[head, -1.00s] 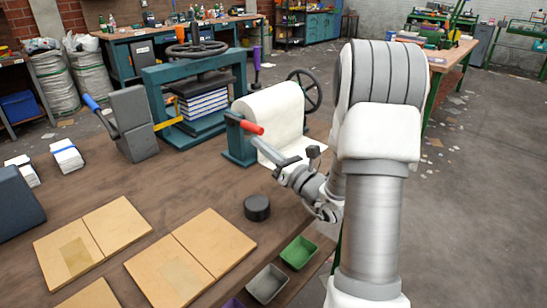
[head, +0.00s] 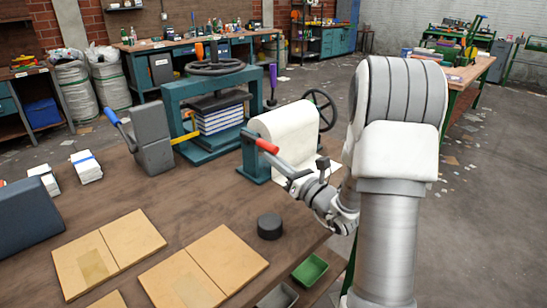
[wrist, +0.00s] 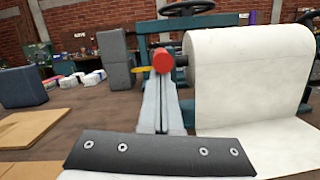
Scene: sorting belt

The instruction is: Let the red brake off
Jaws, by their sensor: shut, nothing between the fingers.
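The red brake grip (head: 267,146) sticks out from the teal stand (head: 256,166) at the near left end of the white paper roll (head: 290,128). In the wrist view its round red end (wrist: 163,61) faces me, just left of the roll (wrist: 245,75). My gripper (head: 276,162) is shut and empty, its fingertips close to the red grip on the near side. In the wrist view my two grey fingers (wrist: 161,84) lie together just below the red end and overlap it in the picture. I cannot tell whether they touch it.
A teal press (head: 208,115) with a handwheel stands behind, left of the roll. A grey block with a blue-handled lever (head: 152,140) is further left. A dark round puck (head: 270,226) and tan boards (head: 205,270) lie on the bench. A green tray (head: 310,270) sits off its edge.

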